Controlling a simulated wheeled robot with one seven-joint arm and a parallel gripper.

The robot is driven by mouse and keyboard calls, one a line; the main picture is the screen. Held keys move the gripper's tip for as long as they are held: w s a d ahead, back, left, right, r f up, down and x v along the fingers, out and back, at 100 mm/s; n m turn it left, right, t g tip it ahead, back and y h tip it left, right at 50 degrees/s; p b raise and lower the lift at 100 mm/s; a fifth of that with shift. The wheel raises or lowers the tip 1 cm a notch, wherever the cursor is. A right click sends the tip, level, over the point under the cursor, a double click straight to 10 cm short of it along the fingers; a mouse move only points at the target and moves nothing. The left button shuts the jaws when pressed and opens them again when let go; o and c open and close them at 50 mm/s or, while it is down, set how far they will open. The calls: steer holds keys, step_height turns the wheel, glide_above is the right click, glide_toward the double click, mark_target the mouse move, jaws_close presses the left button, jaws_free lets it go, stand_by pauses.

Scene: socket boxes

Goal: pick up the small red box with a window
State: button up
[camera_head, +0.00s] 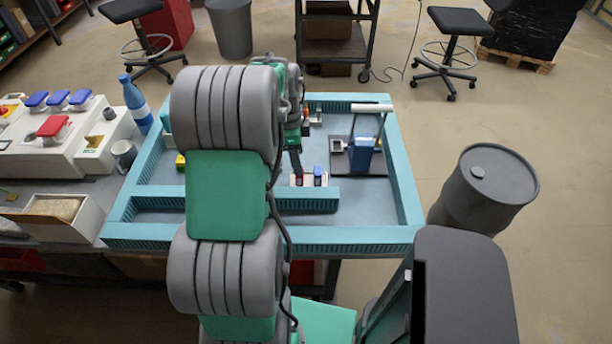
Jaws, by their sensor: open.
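A small red box (296,181) with white around it stands on the table, low in the middle of the blue-framed area. Its window is too small to make out. A small blue box (318,176) stands just right of it. My gripper (295,161) is partly hidden behind my arm, with its dark end pointing down just above and behind the red box. It is open. I cannot tell whether the fingers are around the box or only over it.
A blue frame (403,190) walls the table area, with an inner wall (310,198) just in front of the boxes. A blue device (361,153) on a dark plate stands right. A blue bottle (136,104) and white consoles stand left.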

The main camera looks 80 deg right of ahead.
steer(key=f+p, duration=0.1)
steer(key=f, duration=0.2)
steer(key=f+p, duration=0.1)
steer(key=f, duration=0.3)
steer(key=shift+s+f, duration=0.2)
steer(key=shift+f, duration=0.05)
steer(key=shift+c, duration=0.4)
jaws_close()
